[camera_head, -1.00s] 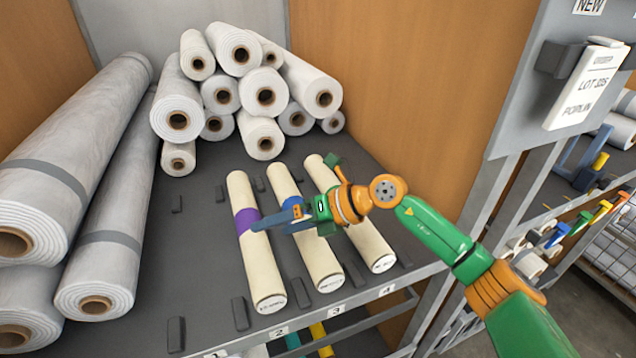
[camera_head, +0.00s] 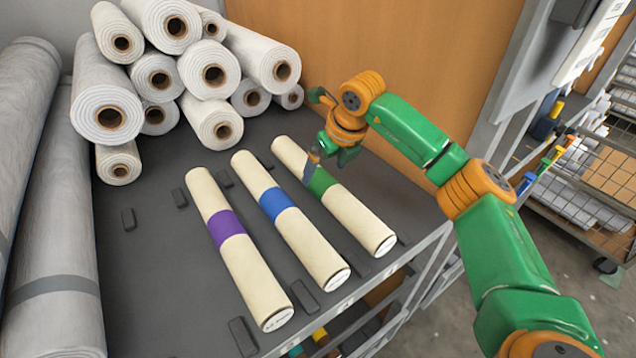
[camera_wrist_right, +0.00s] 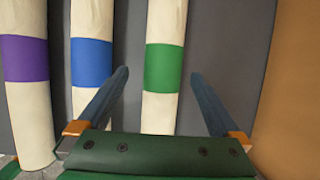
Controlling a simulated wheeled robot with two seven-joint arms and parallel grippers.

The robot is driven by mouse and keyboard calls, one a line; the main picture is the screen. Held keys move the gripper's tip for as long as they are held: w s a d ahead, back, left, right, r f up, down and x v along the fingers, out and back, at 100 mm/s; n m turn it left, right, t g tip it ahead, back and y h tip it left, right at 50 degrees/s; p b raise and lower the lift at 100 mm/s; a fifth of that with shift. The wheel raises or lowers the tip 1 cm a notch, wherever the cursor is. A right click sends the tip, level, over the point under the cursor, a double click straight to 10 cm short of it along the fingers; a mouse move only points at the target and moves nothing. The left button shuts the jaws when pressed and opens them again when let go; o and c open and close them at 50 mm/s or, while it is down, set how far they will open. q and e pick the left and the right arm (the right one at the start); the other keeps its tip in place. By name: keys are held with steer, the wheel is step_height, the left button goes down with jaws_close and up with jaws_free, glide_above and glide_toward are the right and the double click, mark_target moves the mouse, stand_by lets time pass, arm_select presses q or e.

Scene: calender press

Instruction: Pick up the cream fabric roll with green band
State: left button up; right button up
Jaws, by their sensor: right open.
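The cream fabric roll with green band (camera_head: 352,217) lies on the dark shelf, the rightmost of three cream rolls. My right gripper (camera_head: 312,165) is over its banded part in the head view. In the right wrist view the green-banded roll (camera_wrist_right: 164,68) lies between the two open fingers (camera_wrist_right: 160,88), nearer the left finger. The gripper is empty, and I cannot tell its height above the roll. My left gripper is not in view.
The blue-banded roll (camera_head: 291,219) lies just left of it, and the purple-banded roll (camera_head: 238,250) further left. Large white rolls (camera_head: 212,75) are stacked behind. Small dark blocks (camera_head: 241,336) sit on the shelf. An orange panel (camera_head: 420,50) stands to the right.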

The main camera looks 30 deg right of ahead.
mark_target(326, 178)
steer(key=f, duration=0.1)
steer(key=f+p, duration=0.1)
steer(key=f, duration=0.2)
steer(key=shift+w+d+p, duration=0.3)
steer(key=shift+p, duration=0.1)
steer(key=shift+w+f, duration=0.15)
steer(key=shift+f, duration=0.25)
steer(key=shift+w+a+f, duration=0.1)
steer(key=shift+w+f, duration=0.05)
jaws_close()
